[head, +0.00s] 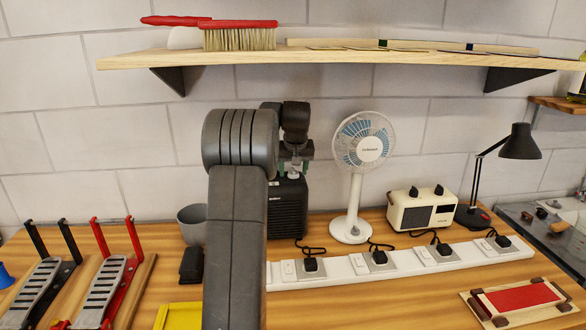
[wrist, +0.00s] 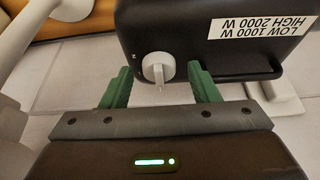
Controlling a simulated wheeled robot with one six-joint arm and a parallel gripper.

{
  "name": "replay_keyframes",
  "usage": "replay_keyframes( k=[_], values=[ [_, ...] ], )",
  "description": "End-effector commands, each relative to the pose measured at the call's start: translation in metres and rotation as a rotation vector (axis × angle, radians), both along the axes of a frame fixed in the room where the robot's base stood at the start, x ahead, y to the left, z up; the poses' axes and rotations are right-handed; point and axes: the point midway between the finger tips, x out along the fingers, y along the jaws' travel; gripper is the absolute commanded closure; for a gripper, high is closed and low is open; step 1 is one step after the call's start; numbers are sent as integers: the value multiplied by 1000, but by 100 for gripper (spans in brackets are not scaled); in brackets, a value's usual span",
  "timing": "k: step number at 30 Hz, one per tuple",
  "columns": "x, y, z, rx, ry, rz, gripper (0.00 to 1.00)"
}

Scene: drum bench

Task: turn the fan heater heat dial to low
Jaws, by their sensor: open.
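The fan heater (head: 287,210) is a black box standing at the back of the bench, partly hidden behind my arm in the head view. In the wrist view the heater (wrist: 200,35) appears upside down, with a label (wrist: 262,30) reading LOW 1000 W, HIGH 2000 W. Its light grey heat dial (wrist: 157,68) is on the face towards my gripper. My gripper (wrist: 159,72) is open, with one green finger on each side of the dial and visible gaps between. In the head view my gripper (head: 294,152) is just above the heater's top. The dial's setting is not readable.
A white fan (head: 362,145) stands right of the heater, then a cream radio (head: 422,208) and a black lamp (head: 520,142). A power strip (head: 335,268) with plugs runs in front. A wooden shelf (head: 330,60) hangs above. A grey cup (head: 192,222) stands left of my arm.

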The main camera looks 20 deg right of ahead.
Motion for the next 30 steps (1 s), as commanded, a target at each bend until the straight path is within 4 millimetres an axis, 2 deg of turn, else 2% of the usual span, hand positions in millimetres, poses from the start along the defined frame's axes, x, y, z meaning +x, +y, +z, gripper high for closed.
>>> replay_keyframes(
  k=[4,11,20,30],
  values=[
    [0,0,0,0,0,0,45],
    [0,0,0,0,0,0,90],
    [0,1,0,0,0,-28,90],
    [2,3,1,0,1,-232,90]
  ],
)
